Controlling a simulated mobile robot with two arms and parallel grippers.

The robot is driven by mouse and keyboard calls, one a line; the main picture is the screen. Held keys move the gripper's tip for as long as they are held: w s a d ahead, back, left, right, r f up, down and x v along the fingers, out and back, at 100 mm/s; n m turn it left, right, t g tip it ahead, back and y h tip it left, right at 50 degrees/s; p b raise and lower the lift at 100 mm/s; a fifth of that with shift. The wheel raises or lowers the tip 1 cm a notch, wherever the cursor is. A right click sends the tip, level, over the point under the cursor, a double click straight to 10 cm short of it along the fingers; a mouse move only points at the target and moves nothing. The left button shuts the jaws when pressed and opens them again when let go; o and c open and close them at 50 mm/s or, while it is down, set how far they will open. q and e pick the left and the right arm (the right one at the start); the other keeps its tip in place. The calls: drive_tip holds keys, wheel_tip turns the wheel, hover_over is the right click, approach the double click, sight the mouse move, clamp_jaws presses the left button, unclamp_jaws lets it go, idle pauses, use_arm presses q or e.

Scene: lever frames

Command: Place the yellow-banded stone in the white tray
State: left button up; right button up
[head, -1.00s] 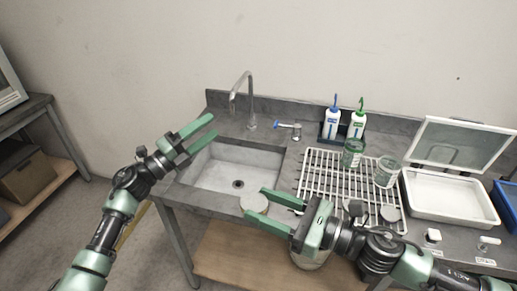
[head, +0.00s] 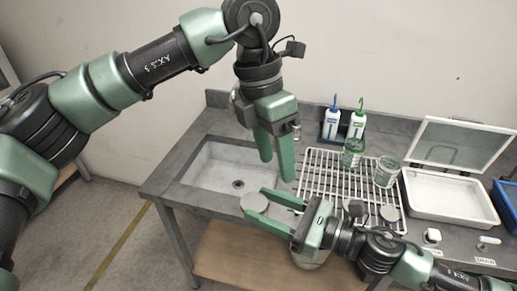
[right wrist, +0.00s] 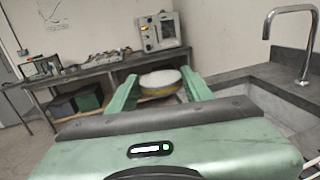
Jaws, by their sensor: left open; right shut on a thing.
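The yellow-banded stone (right wrist: 160,80) is pale and round, with a yellow band on its side in the right wrist view. My right gripper (head: 262,207) is shut on it. In the head view the stone (head: 252,202) shows as a grey-white disc at the fingertips, over the front edge of the sink; its band is not clear there. My left gripper (head: 276,170) is open and empty, pointing down over the sink's right side, just above the right gripper in the picture. The white tray (head: 408,192) stands on the counter at the right, with a raised clear lid (head: 460,145) behind it. Its visible floor looks empty.
A blue tray (head: 508,205) is at far right.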

sight(258, 201)
use_arm(q)
drive_tip(key=a+f, duration=0.1)
drive_tip(key=f, duration=0.2)
drive_tip(key=a+f+y, duration=0.1)
drive_tip(key=f, duration=0.3)
drive_tip(key=a+f+t+y, duration=0.1)
drive_tip(key=f, duration=0.3)
drive_tip(key=shift+w, duration=0.3)
drive_tip(key=c, duration=1)
drive_tip(key=shift+c, duration=0.3)
use_arm(e)
drive_tip(key=o, duration=1.5)
